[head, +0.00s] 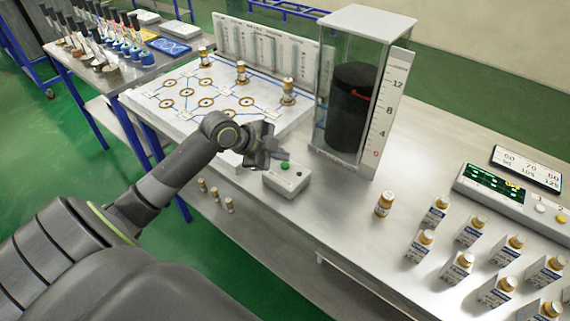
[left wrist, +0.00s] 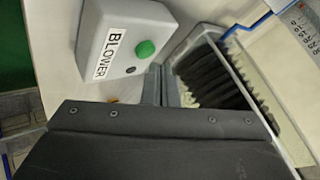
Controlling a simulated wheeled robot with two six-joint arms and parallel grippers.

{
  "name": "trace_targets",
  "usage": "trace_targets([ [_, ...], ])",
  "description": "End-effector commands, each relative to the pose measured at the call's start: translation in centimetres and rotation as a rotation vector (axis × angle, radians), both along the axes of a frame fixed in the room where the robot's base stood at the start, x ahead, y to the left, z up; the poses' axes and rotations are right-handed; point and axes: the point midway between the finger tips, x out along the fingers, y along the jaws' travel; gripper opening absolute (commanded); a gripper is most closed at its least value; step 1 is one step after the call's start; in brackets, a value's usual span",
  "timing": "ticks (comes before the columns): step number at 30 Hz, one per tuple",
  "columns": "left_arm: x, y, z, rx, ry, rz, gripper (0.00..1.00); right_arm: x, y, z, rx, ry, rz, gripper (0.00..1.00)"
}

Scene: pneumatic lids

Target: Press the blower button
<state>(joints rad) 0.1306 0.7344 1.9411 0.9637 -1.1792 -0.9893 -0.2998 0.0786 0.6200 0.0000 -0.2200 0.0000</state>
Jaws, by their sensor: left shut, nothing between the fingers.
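The blower box (head: 287,179) is a small light-grey box on the table, with a green button (head: 285,165) on its top. In the left wrist view the box (left wrist: 112,35) carries a "BLOWER" label, and its green button (left wrist: 145,49) stands proud. My left gripper (head: 284,154) is just above and behind the button in the head view. In the left wrist view its closed fingers (left wrist: 161,84) are beside the button, apart from it in the picture. The gripper is shut and empty. My right gripper is not in view.
A clear column (head: 364,85) with a dark bellows and a number scale stands right behind the box. A white board (head: 190,85) with rings and vials lies to the left. Several small bottles (head: 384,204) and a display unit (head: 492,190) occupy the right side.

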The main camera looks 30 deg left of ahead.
Motion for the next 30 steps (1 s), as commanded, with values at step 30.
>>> trace_targets([
  [30, -0.02, 0.0, -1.27, -0.001, 0.0, 0.001, 0.0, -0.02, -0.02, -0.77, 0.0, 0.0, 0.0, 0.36],
])
